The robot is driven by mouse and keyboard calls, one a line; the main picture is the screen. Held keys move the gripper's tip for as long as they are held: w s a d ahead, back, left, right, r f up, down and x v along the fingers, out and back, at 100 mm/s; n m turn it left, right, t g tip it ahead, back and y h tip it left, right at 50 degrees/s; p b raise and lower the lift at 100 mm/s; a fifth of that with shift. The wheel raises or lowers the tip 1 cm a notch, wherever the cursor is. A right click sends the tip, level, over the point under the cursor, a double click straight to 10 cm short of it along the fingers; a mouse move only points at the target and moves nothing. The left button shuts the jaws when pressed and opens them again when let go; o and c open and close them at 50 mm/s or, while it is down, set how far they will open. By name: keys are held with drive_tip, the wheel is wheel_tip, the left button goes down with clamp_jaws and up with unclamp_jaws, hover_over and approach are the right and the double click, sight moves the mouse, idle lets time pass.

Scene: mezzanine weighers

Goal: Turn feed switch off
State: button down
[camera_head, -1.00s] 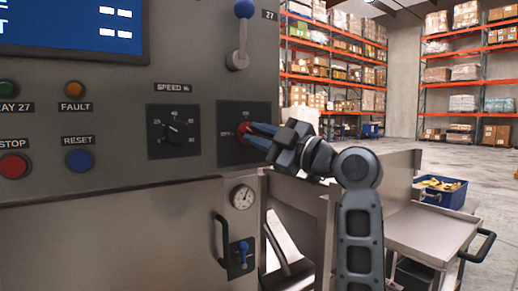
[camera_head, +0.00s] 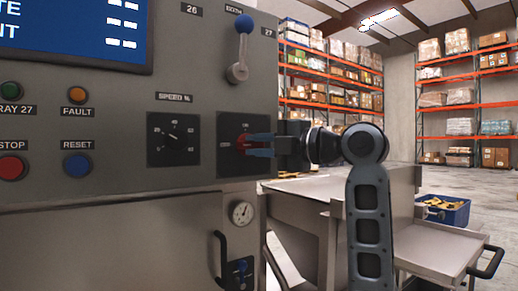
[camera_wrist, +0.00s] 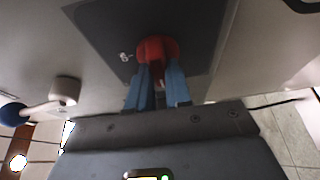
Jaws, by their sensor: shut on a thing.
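The feed switch is a red rotary knob (camera_head: 242,140) on a dark square plate (camera_head: 228,161) at the right end of the grey panel. In the wrist view the red knob (camera_wrist: 157,49) sits between the blue fingertips. My gripper (camera_head: 252,144) reaches in from the right and is shut on the knob. It also shows in the wrist view (camera_wrist: 157,72). The fingers hide part of the knob and the plate's markings, so I cannot read which position the knob points to.
A black speed dial (camera_head: 172,138) is left of the switch. A blue-balled lever (camera_head: 241,48) stands above it. A metal cart (camera_head: 435,253) and blue bin (camera_head: 444,212) are at right.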

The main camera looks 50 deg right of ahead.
drive_tip(key=shift+f, duration=0.1)
idle(0.3)
drive_tip(key=c, duration=1)
unclamp_jaws()
drive_tip(key=shift+c, duration=0.2)
drive_tip(key=s, duration=0.7)
drive_tip(key=shift+s+d+b, duration=0.3)
drive_tip(key=shift+s+d, duration=0.05)
drive_tip(key=shift+d, duration=0.05)
